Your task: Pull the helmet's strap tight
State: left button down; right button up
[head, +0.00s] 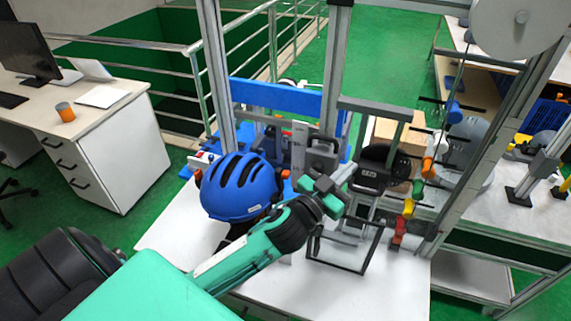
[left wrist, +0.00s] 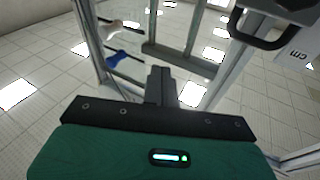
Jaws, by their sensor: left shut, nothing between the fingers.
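The blue helmet (head: 235,188) with dark vent slots sits at the front left of the drop tower, over the white table. Something dark shows under its lower right rim; I cannot make out the strap, which may be hidden behind my left arm. My left gripper (head: 338,178) is to the right of the helmet, apart from it, in front of the tower. Its fingers (left wrist: 160,84) are together and empty in the left wrist view, pointing up toward the tiled ceiling. My right gripper does not show.
The tower's metal posts (head: 217,75) rise close behind the helmet. A black open frame (head: 342,252) stands on the white table (head: 375,295), whose front right is clear. A black device (head: 378,172) stands behind the gripper. A desk (head: 110,130) is far left.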

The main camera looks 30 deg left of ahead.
pick_arm(q)
jog(key=d+r+m+g+h, duration=0.3)
jog(key=d+r+m+h, duration=0.45)
jog(key=m+h, duration=0.3)
jog(key=m+g+y, duration=0.1)
jog(key=g+y, duration=1.3)
jog(key=g, duration=0.3)
send_near(286, 173)
jog(key=f+p, duration=0.6)
jog(key=shift+d+f, duration=0.25)
jog(key=shift+d, duration=0.05)
jog(key=shift+f, duration=0.15)
